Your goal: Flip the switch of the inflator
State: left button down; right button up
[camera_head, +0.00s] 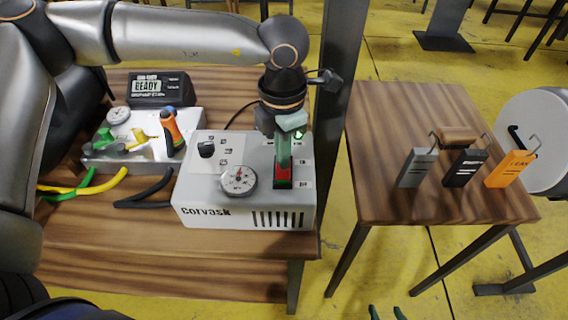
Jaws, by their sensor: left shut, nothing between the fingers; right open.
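The inflator (200,205) is a white box marked "Corvask" on the wooden bench. Its front half carries a round dial gauge (238,180), and a black knob (206,149) sits at its upper left. A red switch (283,177) in a dark frame is at the right of its top panel. My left gripper (284,163) points down over the switch, shut and empty, its green fingers at the switch's upper part. I cannot tell whether they touch it. A small green light (299,135) shows behind the fingers. Only the green fingertips of my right gripper (386,313) show, spread apart, at the bottom edge.
A side table (400,110) holds grey, black and orange tags (511,169). A dark post (340,70) stands between.

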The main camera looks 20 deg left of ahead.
aim_at(282, 173)
pick_arm(q)
jog(key=shift+f+b, duration=1.4)
jog(key=shift+f, duration=0.1)
dwell(1.1)
jog(key=shift+r, duration=0.1)
jog(key=shift+r+p, duration=1.9)
jog(key=shift+r, duration=1.6)
